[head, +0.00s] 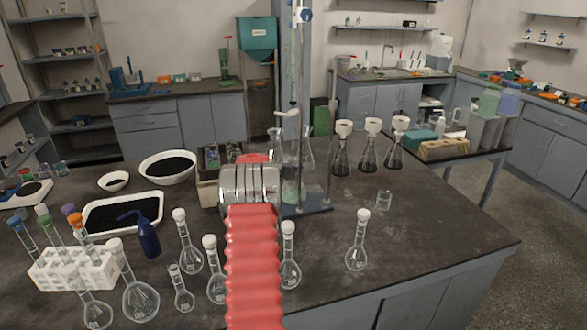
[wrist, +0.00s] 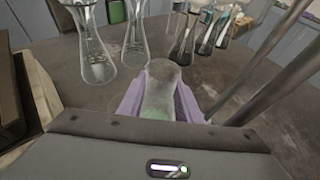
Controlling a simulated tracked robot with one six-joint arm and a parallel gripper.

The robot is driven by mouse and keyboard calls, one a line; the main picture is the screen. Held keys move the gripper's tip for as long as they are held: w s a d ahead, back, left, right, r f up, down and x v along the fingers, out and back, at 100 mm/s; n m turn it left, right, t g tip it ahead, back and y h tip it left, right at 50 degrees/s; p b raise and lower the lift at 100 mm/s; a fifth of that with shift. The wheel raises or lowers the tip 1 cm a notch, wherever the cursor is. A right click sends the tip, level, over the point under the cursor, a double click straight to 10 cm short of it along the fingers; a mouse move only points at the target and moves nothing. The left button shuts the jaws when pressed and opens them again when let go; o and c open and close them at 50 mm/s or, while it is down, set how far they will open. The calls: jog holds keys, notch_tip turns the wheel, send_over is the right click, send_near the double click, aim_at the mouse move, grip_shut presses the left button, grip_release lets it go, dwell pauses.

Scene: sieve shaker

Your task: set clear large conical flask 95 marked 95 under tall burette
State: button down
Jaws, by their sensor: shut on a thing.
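My gripper (wrist: 160,100), with purple fingers in the wrist view, is shut on a clear conical flask (wrist: 161,80) with a greenish tint low down. I cannot read a mark on it. In the head view my metal wrist and red arm hide the fingers; what seems to be this flask (head: 292,189) shows just right of the wrist, close to the stand. The tall burette (head: 293,62) stands upright above the blue stand base (head: 312,208). Whether the flask touches the base or is directly under the tip, I cannot tell.
Clear conical flasks (wrist: 97,62) and dark-filled flasks with white funnels (head: 372,145) stand beyond. Grey rods (wrist: 275,85) run close on the right in the wrist view. Stoppered round flasks (head: 189,258) stand in front, and a small beaker (head: 384,200) right. The bench's right side is mostly clear.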

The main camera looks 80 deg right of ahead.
jog(key=c, duration=1.3)
grip_release()
jog(key=shift+a, duration=0.1)
jog(key=shift+w+a+r, duration=0.1)
jog(key=shift+a+r, duration=0.25)
jog(key=shift+a, duration=0.15)
jog(key=v, duration=1)
jog(key=shift+w+a, duration=0.15)
jog(key=shift+a, duration=0.15)
